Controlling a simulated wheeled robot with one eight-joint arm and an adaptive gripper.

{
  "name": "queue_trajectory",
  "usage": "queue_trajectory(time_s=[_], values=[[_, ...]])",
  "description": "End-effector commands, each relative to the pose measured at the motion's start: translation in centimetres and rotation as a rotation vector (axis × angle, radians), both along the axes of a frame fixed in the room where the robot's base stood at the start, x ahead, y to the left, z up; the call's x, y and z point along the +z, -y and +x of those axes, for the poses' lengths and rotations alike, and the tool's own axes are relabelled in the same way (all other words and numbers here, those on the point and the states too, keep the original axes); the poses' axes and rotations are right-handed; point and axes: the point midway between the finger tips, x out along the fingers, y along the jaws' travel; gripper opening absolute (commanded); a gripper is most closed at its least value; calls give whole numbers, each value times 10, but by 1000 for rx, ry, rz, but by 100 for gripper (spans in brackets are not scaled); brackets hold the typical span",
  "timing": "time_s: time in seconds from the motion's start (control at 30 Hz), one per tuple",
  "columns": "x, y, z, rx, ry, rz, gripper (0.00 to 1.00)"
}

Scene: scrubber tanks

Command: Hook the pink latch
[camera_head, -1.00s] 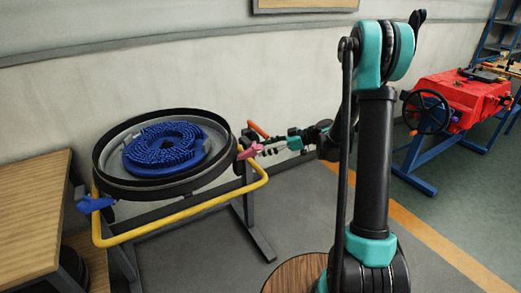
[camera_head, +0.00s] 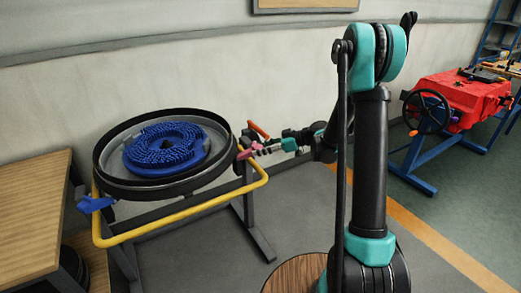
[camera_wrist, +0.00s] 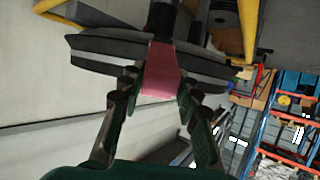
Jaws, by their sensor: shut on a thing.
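The pink latch (camera_head: 246,154) sits on the right rim of the round scrubber tank (camera_head: 112,184). My gripper (camera_head: 259,149) reaches it from the right in the head view. In the wrist view, the latch (camera_wrist: 162,72) is a pink block between the two fingers of my gripper (camera_wrist: 158,92). The fingers close around its two sides. The dark tank rim (camera_wrist: 95,48) lies right behind the latch. The latch's hooking end and any catch are hidden from both views.
A blue latch (camera_head: 95,204) and a yellow rail (camera_head: 190,211) are at the tank's front. An orange-handled part (camera_head: 258,130) stands behind the gripper. A blue brush ring (camera_head: 165,150) lies inside the tank. A wooden table (camera_head: 35,215) is at left, a red machine (camera_head: 450,98) at right.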

Motion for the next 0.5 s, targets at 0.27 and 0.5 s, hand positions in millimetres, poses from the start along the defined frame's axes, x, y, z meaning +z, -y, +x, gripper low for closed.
queue_trajectory(time_s=[0.27, 0.5], values=[[1, 0, 0, 0, 0, -4, 0], [8, -5, 0, 2, -8, -68, 0]])
